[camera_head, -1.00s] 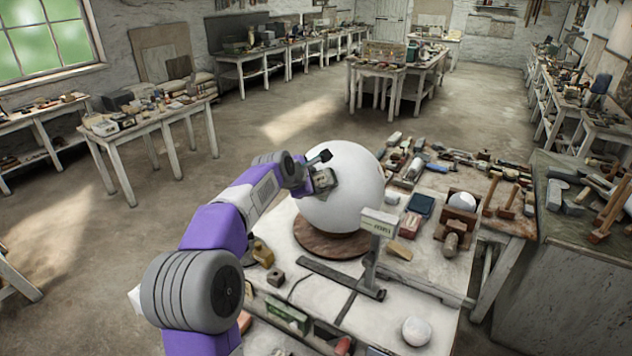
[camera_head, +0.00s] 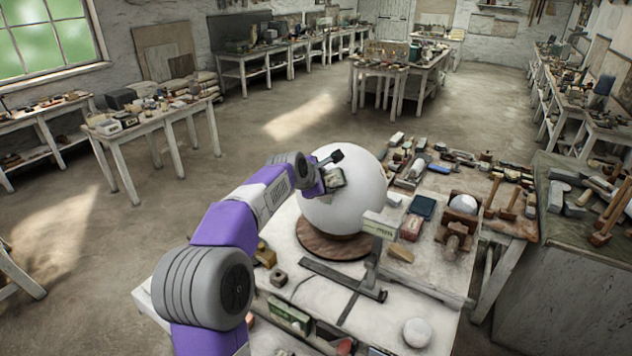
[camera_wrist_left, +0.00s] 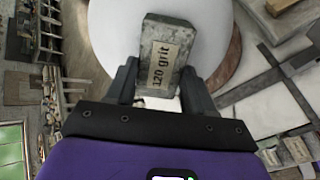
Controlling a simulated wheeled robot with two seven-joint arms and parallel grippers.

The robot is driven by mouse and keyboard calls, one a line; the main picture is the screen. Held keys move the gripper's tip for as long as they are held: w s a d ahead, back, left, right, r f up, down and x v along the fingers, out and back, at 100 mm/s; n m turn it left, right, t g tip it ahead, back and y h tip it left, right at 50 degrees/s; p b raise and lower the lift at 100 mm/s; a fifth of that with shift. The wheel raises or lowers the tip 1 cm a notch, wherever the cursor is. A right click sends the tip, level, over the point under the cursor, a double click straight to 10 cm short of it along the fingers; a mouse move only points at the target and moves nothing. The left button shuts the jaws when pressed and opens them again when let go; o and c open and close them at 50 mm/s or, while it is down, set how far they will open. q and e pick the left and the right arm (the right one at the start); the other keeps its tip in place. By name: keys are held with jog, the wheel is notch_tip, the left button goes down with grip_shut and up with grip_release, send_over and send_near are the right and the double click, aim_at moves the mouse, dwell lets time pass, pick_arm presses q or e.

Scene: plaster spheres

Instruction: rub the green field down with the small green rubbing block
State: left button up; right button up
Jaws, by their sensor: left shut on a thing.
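A large white plaster sphere (camera_head: 355,205) sits on a round brown wooden base (camera_head: 325,243) on the worktable. It also fills the upper part of the left wrist view (camera_wrist_left: 110,35). I cannot tell whether block and sphere touch. No green field shows on the visible sphere. My right gripper is out of view.
A small white ball (camera_head: 417,332) lies at the front right. Tools and blocks crowd the table's back right, including a dark blue box (camera_head: 422,208). A green-labelled box (camera_head: 289,315) is at the front.

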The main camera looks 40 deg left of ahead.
pick_arm(q)
jog(key=shift+w+d+r, duration=0.15)
jog(key=shift+w+d, duration=0.05)
jog(key=shift+d, duration=0.2)
jog(key=shift+s+a+f+b, duration=0.15)
jog(key=shift+a+f+b, duration=0.05)
jog(key=shift+a+b, duration=0.1)
jog(key=shift+s+a+f+b, duration=0.35)
jog(key=shift+s+a+b, duration=0.1)
jog(key=shift+a, duration=0.3)
jog(key=shift+s+a+f+b, duration=0.2)
jog(key=shift+s+a, duration=0.05)
jog(key=shift+a, duration=0.15)
jog(key=shift+s+a+f+b, duration=0.15)
jog(key=shift+s+a+b, duration=0.1)
jog(key=shift+a, duration=0.1)
